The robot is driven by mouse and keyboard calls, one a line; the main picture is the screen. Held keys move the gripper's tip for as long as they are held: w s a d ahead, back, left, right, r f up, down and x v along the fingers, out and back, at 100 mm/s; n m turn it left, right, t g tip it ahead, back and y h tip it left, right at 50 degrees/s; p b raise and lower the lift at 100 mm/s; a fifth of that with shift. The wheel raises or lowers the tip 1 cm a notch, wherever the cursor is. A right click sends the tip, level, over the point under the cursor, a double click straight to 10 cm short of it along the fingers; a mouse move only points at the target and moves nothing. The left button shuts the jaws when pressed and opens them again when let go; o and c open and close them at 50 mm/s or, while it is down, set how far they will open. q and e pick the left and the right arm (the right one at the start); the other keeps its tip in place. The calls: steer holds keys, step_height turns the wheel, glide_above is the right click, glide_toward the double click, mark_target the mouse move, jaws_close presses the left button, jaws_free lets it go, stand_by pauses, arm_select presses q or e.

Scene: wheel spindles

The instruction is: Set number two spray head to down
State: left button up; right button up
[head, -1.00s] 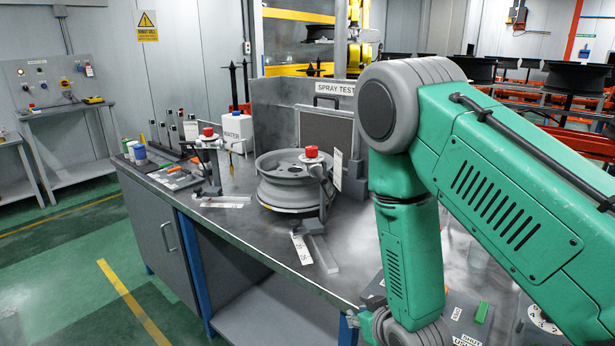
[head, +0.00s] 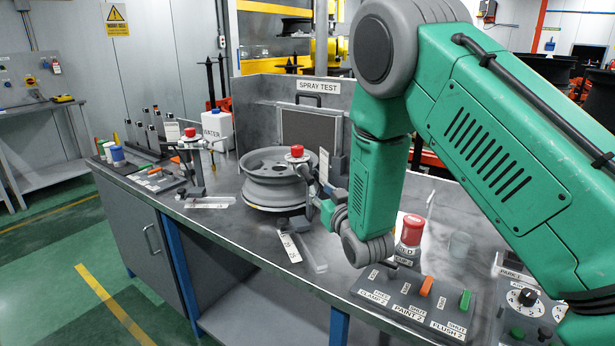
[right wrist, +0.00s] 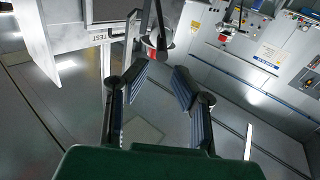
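Two red-capped spray heads stand on the bench. The nearer one (head: 297,151) is on a stand at the right side of the grey wheel (head: 268,190); the other (head: 190,134) is further left. I cannot read a number on either head. My right gripper (head: 322,205) is close to the nearer stand, partly hidden by my own wrist; whether it touches is unclear. In the right wrist view its two fingers (right wrist: 161,72) are apart with nothing between them, and a red-capped head (right wrist: 151,53) shows just beyond the left fingertip. My left gripper is not in view.
A valve panel (head: 415,305) with labelled levers and a red-topped cup (head: 411,232) are at the front right. A water container (head: 218,130) and a spray-test screen (head: 310,135) stand behind.

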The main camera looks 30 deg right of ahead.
mark_target(308, 177)
steer(key=x, duration=0.7)
steer(key=shift+w+a+p, duration=0.2)
steer(key=shift+w+p, duration=0.1)
steer(key=shift+w, duration=0.1)
steer(key=shift+w+d, duration=0.3)
steer(key=shift+w, duration=0.25)
steer(key=shift+a, duration=0.1)
jaws_close()
